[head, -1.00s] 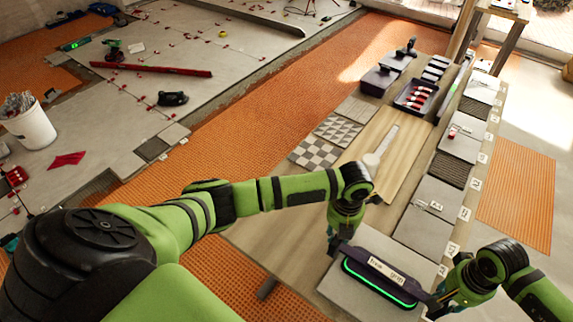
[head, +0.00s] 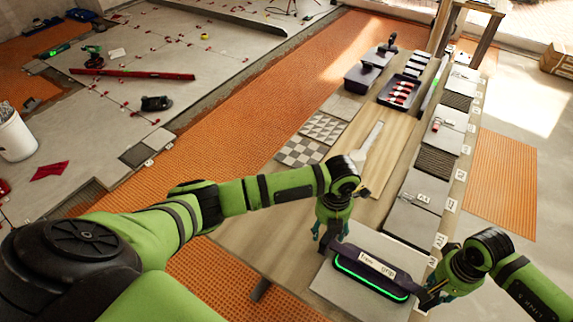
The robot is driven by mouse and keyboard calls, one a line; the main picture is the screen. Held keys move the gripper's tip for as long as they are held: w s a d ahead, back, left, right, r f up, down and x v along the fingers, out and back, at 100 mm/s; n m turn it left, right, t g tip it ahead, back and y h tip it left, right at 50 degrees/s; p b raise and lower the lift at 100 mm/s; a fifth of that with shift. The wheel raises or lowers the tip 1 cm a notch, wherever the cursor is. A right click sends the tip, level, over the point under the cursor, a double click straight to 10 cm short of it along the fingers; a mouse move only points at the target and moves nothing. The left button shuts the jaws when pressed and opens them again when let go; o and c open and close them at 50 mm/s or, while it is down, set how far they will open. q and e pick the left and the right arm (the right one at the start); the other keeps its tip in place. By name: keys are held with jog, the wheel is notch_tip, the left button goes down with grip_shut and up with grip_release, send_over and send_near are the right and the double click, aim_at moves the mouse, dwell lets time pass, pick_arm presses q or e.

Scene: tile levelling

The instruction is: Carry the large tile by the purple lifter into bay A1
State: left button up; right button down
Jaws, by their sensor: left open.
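The purple lifter (head: 368,276), a long dark purple bar with a glowing green rim and a white label, lies over the large grey tile (head: 336,294) at the bench's near end. Whether the tile is clear of the bench cannot be told. My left gripper (head: 331,238) is open, its teal fingertips just behind the lifter's left end. My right gripper (head: 428,298) is at the lifter's right end; its fingers are largely hidden, so its grip cannot be told.
Grey tiles (head: 411,222) lie in a row along the bench's right side. Patterned sample tiles (head: 300,151), a pale flat tool (head: 369,141) and a black tray (head: 403,90) with red-handled items are farther back. Orange matting (head: 230,140) runs left of the bench.

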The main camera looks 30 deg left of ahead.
aim_at(364, 258)
pick_arm(q)
notch_tip(364, 258, up, 11)
dwell(0.3)
jog(key=c, duration=0.5)
jog(key=shift+w+d+f, duration=0.1)
jog(key=shift+d+f, duration=0.2)
jog(key=shift+d, duration=0.05)
jog(key=c, duration=0.6)
jog(key=d+f, duration=0.2)
jog(key=d, duration=0.1)
jog(key=d+f, duration=0.2)
jog(key=d, duration=0.1)
jog(key=d+f, duration=0.3)
jog(key=d, duration=0.1)
grip_shut()
notch_tip(364, 258, down, 4)
jog(key=shift+d+f, duration=0.15)
jog(key=shift+f, duration=0.45)
